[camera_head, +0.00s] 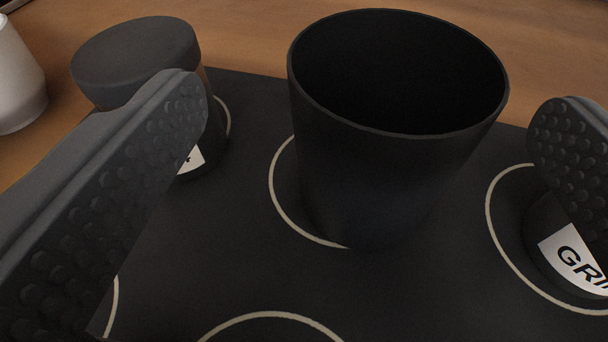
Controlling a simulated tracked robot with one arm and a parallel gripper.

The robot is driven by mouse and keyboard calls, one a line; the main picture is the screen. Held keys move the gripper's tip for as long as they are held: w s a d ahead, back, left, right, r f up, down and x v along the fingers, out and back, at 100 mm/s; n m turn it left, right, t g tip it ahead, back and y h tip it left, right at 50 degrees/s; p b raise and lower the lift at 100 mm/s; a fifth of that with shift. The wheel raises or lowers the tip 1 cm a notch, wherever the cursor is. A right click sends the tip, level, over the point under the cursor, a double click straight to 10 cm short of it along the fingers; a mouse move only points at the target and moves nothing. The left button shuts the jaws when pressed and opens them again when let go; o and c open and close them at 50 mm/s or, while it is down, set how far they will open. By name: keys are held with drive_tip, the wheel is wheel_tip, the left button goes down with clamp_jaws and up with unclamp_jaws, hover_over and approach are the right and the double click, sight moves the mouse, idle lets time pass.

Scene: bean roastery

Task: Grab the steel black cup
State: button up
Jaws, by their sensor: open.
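The black cup (385,185) stands upright in the middle of the view, open at the top and empty as far as its dark inside shows. It stands on a dark mat (200,270) within a pale ring outline. My gripper (370,125) is open, with one studded finger to the left of the cup and the other to the right. Neither finger appears to touch the cup; there is a gap on both sides.
A dark-lidded jar (135,50) with a white label stands behind the left finger. Another labelled container (575,262), partly hidden, is by the right finger. A white vessel (12,80) stands on the wooden table (240,30) at far left. The front rings look empty.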

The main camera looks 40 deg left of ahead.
sight(381, 41)
drive_tip(key=x, duration=0.2)
drive_tip(key=b+x, duration=0.1)
drive_tip(key=x, duration=0.1)
drive_tip(key=b+x, duration=0.1)
drive_tip(key=x, duration=0.1)
drive_tip(key=shift+w+d+f, duration=0.1)
drive_tip(key=shift+w+d, duration=0.1)
drive_tip(key=shift+d, duration=0.15)
drive_tip(key=shift+w+a, duration=0.1)
drive_tip(key=shift+w, duration=0.15)
drive_tip(key=c, duration=1.1)
